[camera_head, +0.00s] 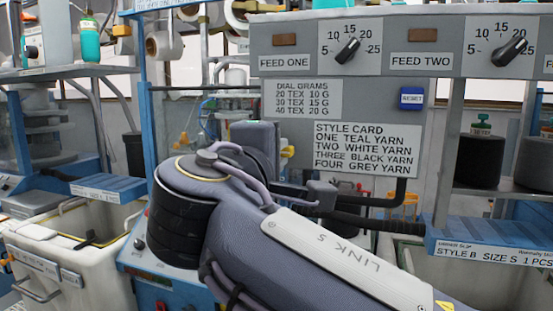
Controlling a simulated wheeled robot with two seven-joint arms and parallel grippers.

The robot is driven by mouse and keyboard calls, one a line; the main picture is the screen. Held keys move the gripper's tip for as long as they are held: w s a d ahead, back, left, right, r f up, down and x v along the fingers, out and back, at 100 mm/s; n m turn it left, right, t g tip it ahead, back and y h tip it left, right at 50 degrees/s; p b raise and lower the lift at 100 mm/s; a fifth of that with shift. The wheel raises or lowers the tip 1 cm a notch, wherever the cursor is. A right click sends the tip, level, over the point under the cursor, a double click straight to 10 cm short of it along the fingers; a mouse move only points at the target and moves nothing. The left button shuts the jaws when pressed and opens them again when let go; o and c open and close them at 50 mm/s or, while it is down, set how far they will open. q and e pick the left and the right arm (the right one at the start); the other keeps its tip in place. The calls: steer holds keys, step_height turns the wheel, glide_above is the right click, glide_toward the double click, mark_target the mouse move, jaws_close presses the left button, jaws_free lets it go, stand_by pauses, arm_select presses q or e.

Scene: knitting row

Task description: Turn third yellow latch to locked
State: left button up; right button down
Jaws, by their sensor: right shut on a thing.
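A small yellow latch (287,151) shows just right of a purple-grey block of my right arm, below the panel's left edge. Another yellow piece (183,138) shows farther left, and one more (122,31) is at the upper left; I cannot tell which is the third latch. My right arm comes in from the lower right and bends back at a large joint. My right gripper (318,195) is a dark grey shape in front of the machine, below the style card. It is shut; its fingertips and what they hold are hidden. My left gripper is out of view.
The grey panel carries feed dials (347,51), a blue reset button (411,98) and a style card (366,150). A black pipe (400,190) runs below the card. A white bin (80,262) stands at the lower left. A blue shelf (490,236) juts out at the right.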

stand_by(0.4)
steer(key=c, duration=1.4)
jaws_free()
steer(key=v, duration=0.8)
steer(key=shift+b, duration=0.4)
steer(key=shift+w, duration=0.1)
